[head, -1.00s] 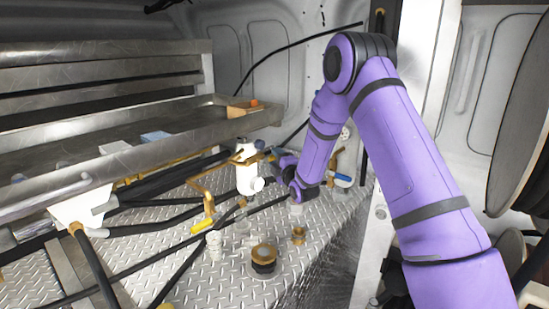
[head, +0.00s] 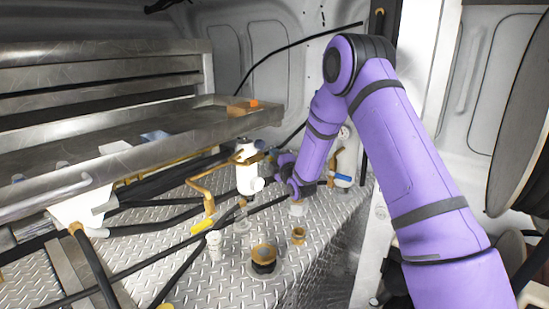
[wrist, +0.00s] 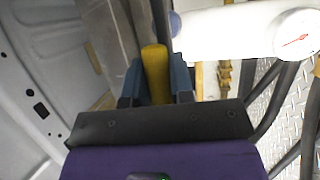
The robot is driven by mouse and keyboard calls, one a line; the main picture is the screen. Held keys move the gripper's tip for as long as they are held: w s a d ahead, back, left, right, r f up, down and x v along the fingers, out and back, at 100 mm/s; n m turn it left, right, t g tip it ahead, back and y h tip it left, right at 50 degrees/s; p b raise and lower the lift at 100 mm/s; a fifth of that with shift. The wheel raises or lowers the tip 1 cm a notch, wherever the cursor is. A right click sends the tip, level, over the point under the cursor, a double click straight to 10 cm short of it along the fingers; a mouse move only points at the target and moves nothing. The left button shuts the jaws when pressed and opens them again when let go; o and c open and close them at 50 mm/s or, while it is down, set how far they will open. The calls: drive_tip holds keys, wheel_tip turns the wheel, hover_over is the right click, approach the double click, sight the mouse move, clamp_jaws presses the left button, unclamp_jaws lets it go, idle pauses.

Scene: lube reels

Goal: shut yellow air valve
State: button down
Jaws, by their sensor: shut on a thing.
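In the wrist view a yellow valve handle (wrist: 155,66) stands between the two blue-grey fingers of my gripper (wrist: 156,80), which is shut on it. A white cylinder (wrist: 240,34) with a small gauge lies just to the right of the handle there. In the head view the white cylinder (head: 249,172) stands upright on the deck, and my purple wrist is close to its right side. My own arm and the cylinder hide the gripped handle in the head view, and the valve's body is not clearly visible.
A lower yellow handle (head: 203,226) sits on brass piping left of the cylinder. A blue-handled valve (head: 343,177) is right of my wrist. Black hoses cross the diamond-plate deck (head: 190,274). A metal tray (head: 75,157) runs along the left, and round fittings (head: 263,258) stand in front.

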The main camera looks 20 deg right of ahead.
drive_tip(key=shift+f, duration=0.1)
drive_tip(key=f+m+g+h, duration=0.1)
drive_tip(key=m, duration=0.1)
drive_tip(key=shift+f+m, duration=0.15)
drive_tip(key=shift+m, duration=0.25)
drive_tip(key=s+a+f+m+g+y, duration=0.2)
drive_tip(key=s+a+f+m+g, duration=0.1)
drive_tip(key=m, duration=0.8)
drive_tip(key=shift+s+a+f+m+g, duration=0.15)
drive_tip(key=shift+a+f+m+g, duration=0.25)
drive_tip(key=shift+a+f+g, duration=0.95)
drive_tip(key=shift+d+r+g+y, duration=0.1)
drive_tip(key=shift+r+g+y, duration=0.2)
drive_tip(key=shift+r, duration=0.15)
drive_tip(key=c, duration=1)
unclamp_jaws()
